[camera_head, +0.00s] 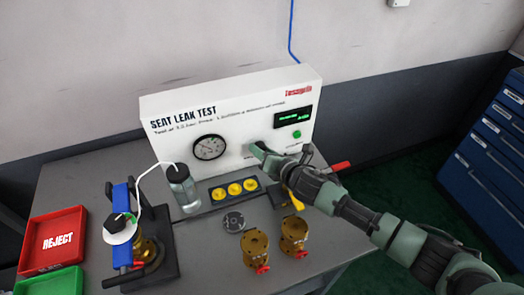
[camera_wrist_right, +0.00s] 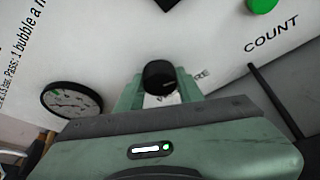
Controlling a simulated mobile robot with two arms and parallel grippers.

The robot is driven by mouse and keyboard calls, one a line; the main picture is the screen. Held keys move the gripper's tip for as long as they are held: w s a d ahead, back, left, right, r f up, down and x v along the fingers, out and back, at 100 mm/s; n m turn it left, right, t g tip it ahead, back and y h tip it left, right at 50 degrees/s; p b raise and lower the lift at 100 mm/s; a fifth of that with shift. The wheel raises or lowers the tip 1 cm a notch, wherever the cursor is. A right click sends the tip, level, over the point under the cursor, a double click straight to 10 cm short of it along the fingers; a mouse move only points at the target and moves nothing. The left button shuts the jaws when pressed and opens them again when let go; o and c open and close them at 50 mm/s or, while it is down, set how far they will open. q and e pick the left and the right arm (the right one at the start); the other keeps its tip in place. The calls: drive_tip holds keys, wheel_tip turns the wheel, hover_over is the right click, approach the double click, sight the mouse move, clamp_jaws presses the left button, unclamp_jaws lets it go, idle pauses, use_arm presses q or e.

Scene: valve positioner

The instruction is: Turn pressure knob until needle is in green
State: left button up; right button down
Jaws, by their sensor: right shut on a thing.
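The pressure gauge (camera_head: 209,147) is a round black-rimmed dial on the white seat leak test panel (camera_head: 165,150). It also shows at the left of the right wrist view (camera_wrist_right: 72,102). Its needle is too small to read against any green zone. The black pressure knob (camera_wrist_right: 159,77) sits between the fingers of my right gripper (camera_wrist_right: 160,88), which is shut on it. In the head view my right gripper (camera_head: 258,150) reaches the panel right of the gauge and hides the knob. My left gripper is not in view.
A clear bottle (camera_head: 182,187) with a white tube stands before the panel. A blue clamp stand (camera_head: 123,228), yellow discs (camera_head: 235,189), and brass valves (camera_head: 256,246) are on the table. A red reject tray (camera_head: 78,218) and green tray (camera_head: 55,283) are left. A blue cabinet (camera_head: 480,165) stands right.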

drive_tip(key=c, duration=0.9)
unclamp_jaws()
drive_tip(key=v, duration=0.7)
drive_tip(key=shift+s+d+b, duration=0.25)
drive_tip(key=shift+s+b, duration=0.05)
drive_tip(key=shift+s, duration=0.05)
